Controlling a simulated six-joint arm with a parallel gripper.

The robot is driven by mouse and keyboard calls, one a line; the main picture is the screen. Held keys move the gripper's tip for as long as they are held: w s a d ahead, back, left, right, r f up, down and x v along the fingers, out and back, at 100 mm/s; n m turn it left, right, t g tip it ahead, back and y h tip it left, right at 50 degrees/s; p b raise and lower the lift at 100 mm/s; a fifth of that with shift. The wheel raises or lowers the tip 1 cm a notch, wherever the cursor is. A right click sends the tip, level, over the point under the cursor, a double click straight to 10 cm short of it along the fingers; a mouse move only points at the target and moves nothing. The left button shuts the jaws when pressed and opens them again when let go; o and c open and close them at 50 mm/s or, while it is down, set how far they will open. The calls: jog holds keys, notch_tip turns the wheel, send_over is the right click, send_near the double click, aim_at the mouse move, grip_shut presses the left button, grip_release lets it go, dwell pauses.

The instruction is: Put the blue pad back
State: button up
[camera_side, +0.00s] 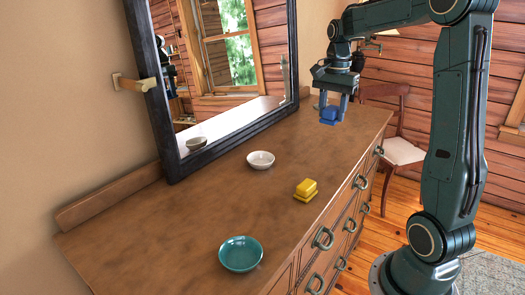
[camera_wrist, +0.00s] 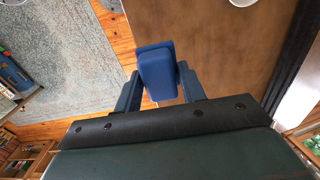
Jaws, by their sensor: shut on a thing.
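The blue pad (camera_side: 329,115) is held between the fingers of my gripper (camera_side: 341,100), which is shut on it. The pad hangs in the air above the far right end of the wooden dresser top (camera_side: 220,200). In the wrist view the blue pad (camera_wrist: 157,72) sits between the two fingertips of my gripper (camera_wrist: 158,85), with the dresser's edge and the floor below it. A yellow pad (camera_side: 306,189), looking like two stacked layers, lies on the dresser near its front edge.
A white bowl (camera_side: 260,160) stands near the mirror (camera_side: 225,70), and a teal bowl (camera_side: 240,254) stands at the near end. The dark-framed mirror rises along the back of the dresser. A chair (camera_side: 400,150) stands beyond the dresser. The dresser top between these things is clear.

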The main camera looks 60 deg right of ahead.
send_over(324, 174)
notch_tip(324, 174, down, 13)
jog(key=shift+f, duration=0.1)
jog(key=shift+f, duration=2.05)
jog(key=shift+f, duration=0.15)
jog(key=o, duration=0.9)
jog(key=shift+o, duration=0.2)
notch_tip(324, 174, up, 12)
jog(key=shift+r, duration=0.2)
